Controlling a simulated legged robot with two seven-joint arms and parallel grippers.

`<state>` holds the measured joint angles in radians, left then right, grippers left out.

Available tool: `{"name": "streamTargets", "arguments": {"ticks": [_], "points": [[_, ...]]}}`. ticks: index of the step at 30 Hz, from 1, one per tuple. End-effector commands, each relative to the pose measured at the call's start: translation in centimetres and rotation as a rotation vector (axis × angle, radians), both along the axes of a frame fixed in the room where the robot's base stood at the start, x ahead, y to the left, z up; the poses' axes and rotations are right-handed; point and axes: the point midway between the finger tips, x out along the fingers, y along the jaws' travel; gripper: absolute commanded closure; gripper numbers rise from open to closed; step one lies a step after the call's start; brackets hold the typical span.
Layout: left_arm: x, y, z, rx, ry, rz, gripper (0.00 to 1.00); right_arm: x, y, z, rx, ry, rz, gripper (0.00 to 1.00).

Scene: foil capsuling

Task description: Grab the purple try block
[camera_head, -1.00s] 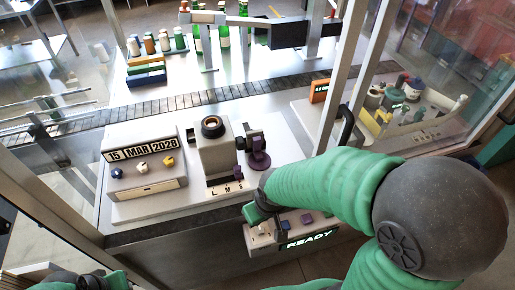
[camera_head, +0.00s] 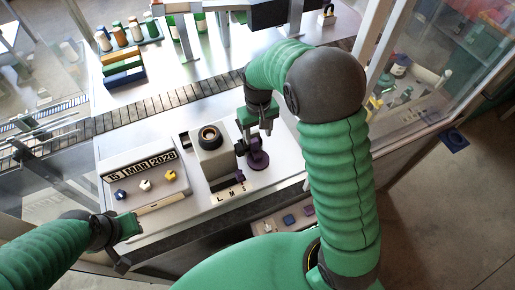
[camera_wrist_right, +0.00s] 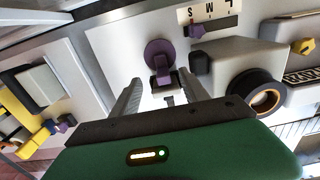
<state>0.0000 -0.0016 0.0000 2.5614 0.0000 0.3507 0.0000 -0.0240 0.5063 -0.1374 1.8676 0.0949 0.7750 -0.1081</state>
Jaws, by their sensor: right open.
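A purple piece with a round disc base (camera_head: 259,160) stands on the white machine plate, right of the grey block with the dark ring. In the right wrist view, its disc (camera_wrist_right: 158,50) and stem show just beyond the fingertips. My right gripper (camera_head: 256,133) is open above it, pointing down, with a finger to either side in the wrist view (camera_wrist_right: 160,88); I see no grip on it. A smaller purple slider (camera_head: 240,176) sits by the L M S scale. My left gripper (camera_head: 126,228) is at the lower left, near the plate's front edge; its jaws are unclear.
The grey ringed block (camera_head: 211,155) stands close left of my right gripper. A date box (camera_head: 146,178) with coloured knobs is farther left. A conveyor (camera_head: 170,98) runs behind. A front panel (camera_head: 280,222) with small blocks is partly hidden by my arm.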

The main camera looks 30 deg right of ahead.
Motion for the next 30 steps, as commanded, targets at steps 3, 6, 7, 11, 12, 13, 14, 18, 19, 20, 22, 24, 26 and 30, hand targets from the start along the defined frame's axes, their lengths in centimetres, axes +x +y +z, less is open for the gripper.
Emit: {"name": "streamTargets", "arguments": {"ticks": [3,6,7,11,12,13,14,18,19,20,22,24,26,30], "points": [[0.0,0.0,0.7,0.000,0.000,0.000,0.75,0.1,0.0,-2.4,0.000,0.005,-0.001,0.47],[0.1,0.0,0.8,0.000,-0.001,0.000,0.75,0.1,0.0,-3.5,0.000,0.002,-0.001,0.47],[0.1,0.0,0.9,0.000,0.000,0.000,0.75,0.1,0.0,-3.7,0.000,0.002,-0.001,0.47],[0.0,0.0,2.3,0.000,-0.001,0.000,0.75,0.3,-0.1,-5.2,0.000,0.004,0.000,0.47],[0.0,0.0,2.8,0.000,-0.001,0.000,0.75,0.4,-0.1,-5.8,0.000,0.002,-0.002,0.47],[0.0,0.0,3.1,0.000,-0.001,0.000,0.75,0.5,-0.1,-6.3,0.000,0.002,-0.002,0.47],[0.0,0.0,3.1,0.000,-0.001,0.000,0.75,0.5,-0.1,-7.0,0.000,0.001,-0.002,0.47],[0.0,0.0,3.3,0.000,-0.001,0.000,0.75,0.7,-0.1,-8.6,0.000,-0.001,-0.001,0.47],[0.0,0.0,3.2,0.000,0.000,0.000,0.75,0.7,-0.1,-8.7,0.000,-0.002,-0.001,0.47],[0.0,0.0,3.2,0.000,0.000,0.000,0.75,0.8,-0.1,-8.8,0.000,-0.002,-0.001,0.47],[0.0,0.0,3.1,0.000,0.000,0.000,0.75,0.9,-0.1,-8.8,0.000,-0.002,-0.001,0.47],[0.0,0.0,3.1,0.000,0.000,0.000,0.75,0.9,-0.1,-8.8,0.000,-0.001,-0.001,0.49],[0.0,0.0,3.1,0.000,0.000,0.000,0.75,0.9,-0.1,-8.8,0.000,-0.001,-0.001,0.56],[0.0,0.0,3.1,0.000,0.000,0.000,0.75,0.8,-0.1,-8.8,0.000,-0.002,-0.001,0.75]]}}
